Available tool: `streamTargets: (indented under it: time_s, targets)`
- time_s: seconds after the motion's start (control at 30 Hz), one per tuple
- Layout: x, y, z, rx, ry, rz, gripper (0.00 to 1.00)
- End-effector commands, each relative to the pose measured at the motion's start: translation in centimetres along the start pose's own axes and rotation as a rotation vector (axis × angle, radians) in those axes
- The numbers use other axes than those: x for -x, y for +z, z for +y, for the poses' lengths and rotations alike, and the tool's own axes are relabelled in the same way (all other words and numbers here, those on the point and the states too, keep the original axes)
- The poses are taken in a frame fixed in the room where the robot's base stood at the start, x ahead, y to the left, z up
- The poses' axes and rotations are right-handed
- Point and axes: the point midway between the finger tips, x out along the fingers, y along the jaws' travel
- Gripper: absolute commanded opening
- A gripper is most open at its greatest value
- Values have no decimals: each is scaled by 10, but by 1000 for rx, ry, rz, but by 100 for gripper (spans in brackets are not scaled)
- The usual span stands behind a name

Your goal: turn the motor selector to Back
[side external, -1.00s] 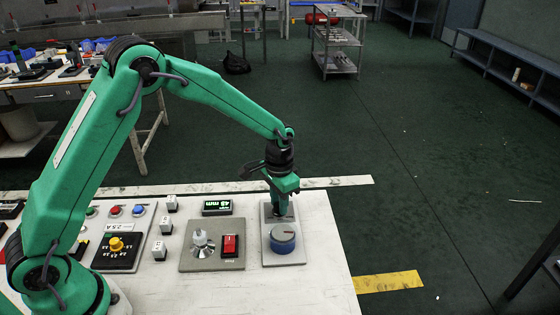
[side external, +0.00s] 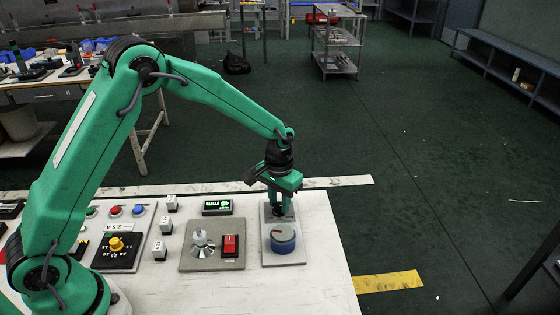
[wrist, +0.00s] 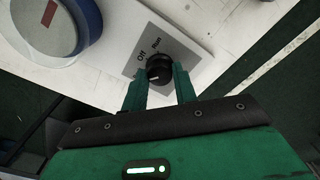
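The motor selector (wrist: 159,70) is a small black knob on a grey plate (wrist: 179,42), seen in the wrist view. The words Off and Run show on the plate beside it; no Back label is visible there. My gripper (wrist: 160,78) has one green finger on each side of the knob, with no clear gap, and looks shut on it. In the side external view my gripper (side external: 281,213) points down at the far end of the same plate (side external: 297,256).
A blue-sided round dial (side external: 283,240) with a red mark stands close in front of my gripper. To the left are a red rocker switch (side external: 231,245), a silver knob (side external: 202,245) and a green-lit display (side external: 217,207). The right table edge is close by.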

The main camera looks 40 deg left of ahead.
Motion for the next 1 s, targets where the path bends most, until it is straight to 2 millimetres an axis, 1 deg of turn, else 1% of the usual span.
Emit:
streamTargets:
  time_s: [0.03,0.1,0.4,0.57,0.77,1.0]
  targets:
    - [1,0,0,0,0,1,38]
    - [1,0,0,0,0,1,49]
    - [1,0,0,-1,0,1,49]
    - [7,-1,0,-1,0,2,49]
    - [28,-1,0,-1,1,3,49]
    - [59,-1,0,-1,1,4,49]
